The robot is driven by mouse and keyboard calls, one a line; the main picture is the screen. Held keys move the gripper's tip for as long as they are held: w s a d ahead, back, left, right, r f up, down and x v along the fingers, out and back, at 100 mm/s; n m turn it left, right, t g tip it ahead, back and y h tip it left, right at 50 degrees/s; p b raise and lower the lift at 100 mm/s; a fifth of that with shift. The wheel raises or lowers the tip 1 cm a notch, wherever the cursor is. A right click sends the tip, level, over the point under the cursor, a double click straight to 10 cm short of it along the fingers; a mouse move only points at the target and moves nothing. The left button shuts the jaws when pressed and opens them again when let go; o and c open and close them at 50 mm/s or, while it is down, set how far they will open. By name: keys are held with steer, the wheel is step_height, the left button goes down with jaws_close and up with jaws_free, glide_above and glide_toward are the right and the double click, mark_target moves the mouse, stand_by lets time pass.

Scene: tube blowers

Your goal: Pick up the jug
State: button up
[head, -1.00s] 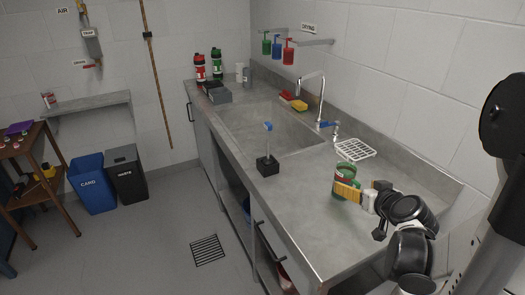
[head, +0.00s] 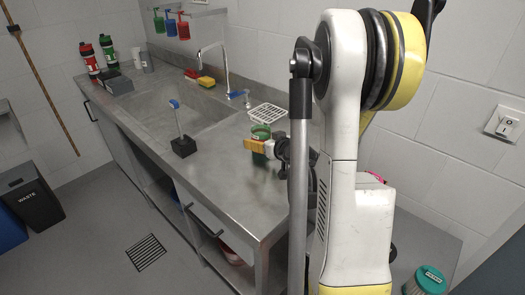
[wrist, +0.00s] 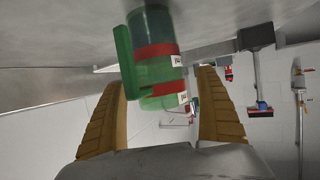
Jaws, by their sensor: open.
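The jug is a green see-through vessel with a red band. In the head view the jug (head: 262,132) stands on the steel counter, partly hidden by my gripper (head: 257,147). In the wrist view, where the counter is at the top, the jug (wrist: 155,50) and its handle (wrist: 124,62) show large. My gripper (wrist: 160,84) is open, with one yellow-brown finger on either side of the jug. I cannot tell whether either finger touches it.
A white drying rack (head: 268,113) lies just behind the jug. The sink (head: 180,110) and tap (head: 213,62) are beyond. Bare counter (head: 215,180) lies in front. My own arm covers the right middle.

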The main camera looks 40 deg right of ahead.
mark_target(263, 127)
steer(key=shift+w+d+f, duration=0.15)
steer(key=shift+w+f, duration=0.1)
steer(key=shift+w, duration=0.3)
steer(key=c, duration=1.5)
steer(key=shift+o, duration=0.2)
steer(key=shift+r, duration=0.2)
steer(key=r+p, duration=0.2)
steer(key=r, duration=0.2)
steer(key=shift+s+d+r+p, duration=0.15)
steer(key=shift+s+r+p, duration=0.1)
steer(key=shift+r+p, duration=0.15)
steer(key=s+d+r+p, duration=0.4)
steer(key=s+d+r, duration=0.2)
steer(key=s, duration=0.4)
steer(key=w+a+n+y, duration=0.2)
steer(key=w+a, duration=0.3)
steer(key=a, duration=0.5)
steer(key=w+a+n+y, duration=0.2)
steer(key=w+a, duration=0.3)
steer(key=a, duration=0.5)
steer(key=a+r+n+y+b, duration=0.1)
steer(key=a+n+y, duration=0.2)
steer(key=a, duration=1.7)
steer(key=shift+w+a+y, duration=0.4)
steer(key=shift+y, duration=0.2)
steer(key=shift+w, duration=0.1)
